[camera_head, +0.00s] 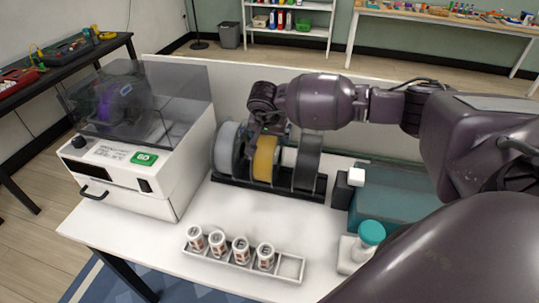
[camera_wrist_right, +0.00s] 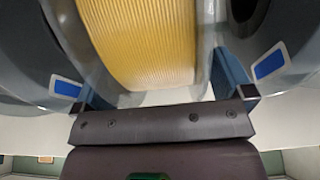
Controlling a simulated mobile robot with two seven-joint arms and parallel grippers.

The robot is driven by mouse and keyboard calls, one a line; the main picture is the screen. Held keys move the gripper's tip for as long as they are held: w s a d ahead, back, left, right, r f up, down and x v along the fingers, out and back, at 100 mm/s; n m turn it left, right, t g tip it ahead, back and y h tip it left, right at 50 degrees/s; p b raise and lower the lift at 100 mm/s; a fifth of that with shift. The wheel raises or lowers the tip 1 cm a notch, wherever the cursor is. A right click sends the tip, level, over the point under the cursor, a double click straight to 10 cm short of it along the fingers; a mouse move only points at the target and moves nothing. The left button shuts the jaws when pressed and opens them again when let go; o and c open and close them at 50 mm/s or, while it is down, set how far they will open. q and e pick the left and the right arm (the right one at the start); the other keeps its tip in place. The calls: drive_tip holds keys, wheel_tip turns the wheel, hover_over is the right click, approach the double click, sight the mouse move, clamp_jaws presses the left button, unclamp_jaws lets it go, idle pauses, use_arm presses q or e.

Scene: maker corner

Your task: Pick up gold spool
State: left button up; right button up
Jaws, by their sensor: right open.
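The gold spool (camera_head: 265,159) stands upright in a black rack (camera_head: 262,190) on the white table, between other spools. My right gripper (camera_head: 262,140) is over the gold spool from above and behind, and partly hides the spools there. In the right wrist view, the gold spool's wound filament (camera_wrist_right: 140,40) fills the upper middle. The right gripper (camera_wrist_right: 158,88) is open, with one blue-grey finger on each side of the gold spool. I cannot tell whether the fingers touch it. My left gripper is not in view.
A grey spool (camera_head: 228,147) and a dark spool (camera_head: 308,160) stand in the same rack. A white machine with a clear cover (camera_head: 140,150) is at the left. A tray (camera_head: 290,268) with several small cans is in front. A teal-topped bottle (camera_head: 370,234) and teal box (camera_head: 395,195) are at the right.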

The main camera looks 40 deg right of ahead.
drive_tip(key=shift+c, duration=0.3)
drive_tip(key=c, duration=1.7)
drive_tip(key=shift+w+r, duration=0.1)
drive_tip(key=shift+r, duration=0.05)
clamp_jaws()
